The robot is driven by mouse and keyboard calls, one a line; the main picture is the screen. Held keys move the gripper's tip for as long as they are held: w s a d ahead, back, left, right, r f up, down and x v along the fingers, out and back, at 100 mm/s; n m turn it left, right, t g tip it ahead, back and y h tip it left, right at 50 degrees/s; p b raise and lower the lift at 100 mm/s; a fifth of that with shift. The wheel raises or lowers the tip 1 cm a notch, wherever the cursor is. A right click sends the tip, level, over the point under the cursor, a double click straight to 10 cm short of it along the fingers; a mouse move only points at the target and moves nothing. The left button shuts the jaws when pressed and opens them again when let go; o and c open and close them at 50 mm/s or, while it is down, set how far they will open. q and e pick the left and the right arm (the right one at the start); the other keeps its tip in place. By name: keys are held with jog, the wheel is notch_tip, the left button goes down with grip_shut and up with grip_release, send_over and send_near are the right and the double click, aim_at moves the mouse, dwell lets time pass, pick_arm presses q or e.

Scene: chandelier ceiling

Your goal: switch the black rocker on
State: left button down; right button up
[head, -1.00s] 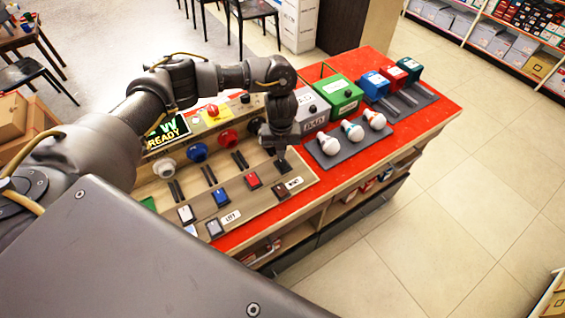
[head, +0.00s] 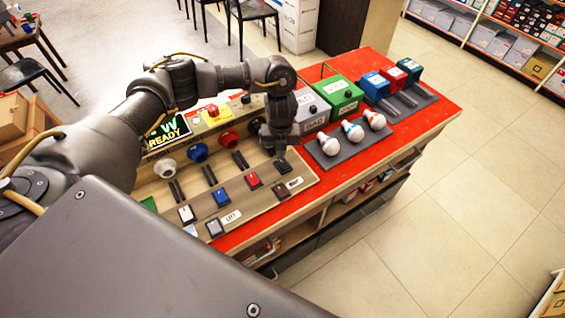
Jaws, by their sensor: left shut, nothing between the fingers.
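The black rocker (head: 282,166) sits at the far right end of a row of rockers on the tan panel (head: 240,207), past the red rocker (head: 253,180). Its on or off state is too small to tell. My left gripper (head: 271,152) points down just behind and to the left of the black rocker. It is shut and empty, and the rocker's top shows clear of it. Whether the fingertips touch the panel cannot be told. My right gripper is not in view.
Blue (head: 221,197) and white (head: 187,214) rockers continue the row. A dark switch (head: 280,189) and a grey switch (head: 214,227) lie nearer. Bulbs on a grey tray (head: 331,161) and a green box (head: 342,96) stand to the right. Open floor lies beyond the counter.

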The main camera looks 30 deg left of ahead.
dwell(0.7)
pick_arm(q)
jog(key=shift+f+b, duration=0.7)
jog(key=shift+f, duration=0.3)
jog(key=shift+r, duration=0.1)
notch_tip(320, 180, up, 7)
jog(key=p, duration=0.6)
jog(key=shift+p, duration=0.35)
dwell(0.4)
